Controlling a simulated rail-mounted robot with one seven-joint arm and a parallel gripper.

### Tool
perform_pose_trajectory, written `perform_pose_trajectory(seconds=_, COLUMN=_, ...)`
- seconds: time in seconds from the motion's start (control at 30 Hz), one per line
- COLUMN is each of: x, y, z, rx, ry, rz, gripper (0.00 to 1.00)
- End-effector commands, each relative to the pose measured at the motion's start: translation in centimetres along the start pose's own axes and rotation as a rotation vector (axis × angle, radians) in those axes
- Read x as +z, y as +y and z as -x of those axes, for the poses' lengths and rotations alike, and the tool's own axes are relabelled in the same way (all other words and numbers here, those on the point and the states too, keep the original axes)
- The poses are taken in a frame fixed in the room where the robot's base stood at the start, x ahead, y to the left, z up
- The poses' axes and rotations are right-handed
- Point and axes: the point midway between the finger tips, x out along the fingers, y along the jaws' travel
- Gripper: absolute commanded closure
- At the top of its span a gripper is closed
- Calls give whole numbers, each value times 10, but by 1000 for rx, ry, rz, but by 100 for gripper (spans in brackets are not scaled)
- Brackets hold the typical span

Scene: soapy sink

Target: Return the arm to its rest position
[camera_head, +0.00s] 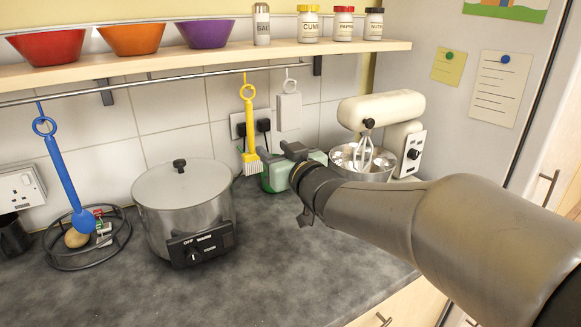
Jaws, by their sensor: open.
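My arm reaches in from the right edge, over the worktop. My gripper (297,182) is at its far end, in front of a pale green appliance (277,176) and left of the stand mixer. The gripper is open, and I see nothing held in it. Its dark parts stick out above and below the wrist. The arm hides part of the worktop and of the green appliance.
A lidded steel cooker (185,214) stands left on the dark worktop (270,270). A wire rack (88,250) lies farther left. A cream mixer (380,110) stands behind my arm. A blue spoon (66,180) and yellow brush (248,130) hang under the shelf (200,60).

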Motion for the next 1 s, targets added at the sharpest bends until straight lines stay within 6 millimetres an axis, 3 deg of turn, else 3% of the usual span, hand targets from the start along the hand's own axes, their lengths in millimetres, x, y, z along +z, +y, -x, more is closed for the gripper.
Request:
perform_pose_trajectory(seconds=0.2, x=0, y=0, z=43, rx=1, ry=2, rz=0, gripper=59)
perform_pose_trajectory(seconds=0.47, x=0, y=0, z=61, rx=1, ry=0, rz=-1, gripper=59)
perform_pose_trajectory(seconds=0.53, x=10, y=11, z=66, rx=57, ry=-60, rz=-4, gripper=59)
perform_pose_trajectory(seconds=0.67, x=52, y=41, z=89, rx=221, ry=-278, rz=-22, gripper=59)
perform_pose_trajectory(seconds=0.8, x=118, y=60, z=149, rx=391, ry=-655, rz=-79, gripper=59)
perform_pose_trajectory(seconds=0.9, x=159, y=51, z=206, rx=442, ry=-948, rz=-147, gripper=59)
perform_pose_trajectory(seconds=1.0, x=185, y=28, z=257, rx=433, ry=-1199, rz=-223, gripper=59)
